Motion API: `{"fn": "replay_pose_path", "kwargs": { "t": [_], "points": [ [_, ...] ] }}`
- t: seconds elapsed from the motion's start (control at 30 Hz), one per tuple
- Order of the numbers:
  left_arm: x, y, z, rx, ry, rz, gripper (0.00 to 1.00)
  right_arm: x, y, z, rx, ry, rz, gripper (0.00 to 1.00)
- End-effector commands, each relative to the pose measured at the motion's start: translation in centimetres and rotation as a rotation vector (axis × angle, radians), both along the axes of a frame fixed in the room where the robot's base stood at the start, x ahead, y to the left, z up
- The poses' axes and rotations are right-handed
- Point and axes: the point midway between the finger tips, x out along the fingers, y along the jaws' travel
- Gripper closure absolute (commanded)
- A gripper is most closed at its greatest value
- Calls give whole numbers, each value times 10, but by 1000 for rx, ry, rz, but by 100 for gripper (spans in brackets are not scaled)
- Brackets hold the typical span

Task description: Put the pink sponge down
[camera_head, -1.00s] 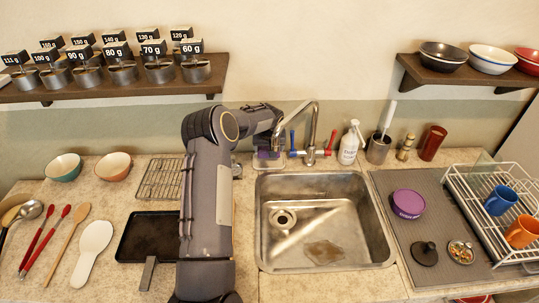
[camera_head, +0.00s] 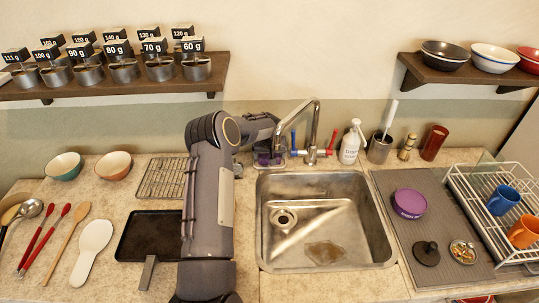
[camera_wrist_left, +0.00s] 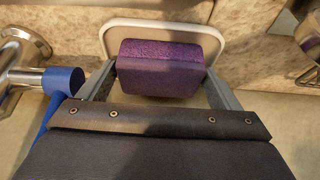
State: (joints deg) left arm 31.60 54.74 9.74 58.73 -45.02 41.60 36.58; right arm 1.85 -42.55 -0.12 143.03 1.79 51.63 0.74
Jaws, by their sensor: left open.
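The sponge looks purple rather than pink in the left wrist view (camera_wrist_left: 160,68). There it sits between my left gripper's two fingers, with a pale, rounded dish (camera_wrist_left: 124,30) around its far side. My left gripper (camera_wrist_left: 160,82) is open, with a finger on each side of the sponge. Whether the sponge touches the dish's base is hard to tell. In the head view the sponge (camera_head: 266,160) shows small and partly hidden behind the sink, left of the tap. My right gripper is not in view.
The tap (camera_head: 312,130) with blue and red handles stands close to the right of my left gripper. The soap bottle (camera_head: 350,143) is farther right. A wire rack (camera_head: 160,178) and black tray (camera_head: 150,236) lie left of my arm.

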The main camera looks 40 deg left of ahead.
Motion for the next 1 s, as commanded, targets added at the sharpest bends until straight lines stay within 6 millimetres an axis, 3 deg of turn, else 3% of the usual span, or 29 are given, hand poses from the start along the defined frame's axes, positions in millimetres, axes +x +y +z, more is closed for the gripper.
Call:
{"fn": "replay_pose_path", "kwargs": {
  "t": [0.13,0.53,1.0],
  "points": [
    [-1,-1,10,1,-2,-1,15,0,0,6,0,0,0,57],
    [-19,-17,66,2,-1,-1,15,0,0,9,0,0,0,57],
    [-22,-19,72,0,0,0,15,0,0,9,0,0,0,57]
  ]
}}
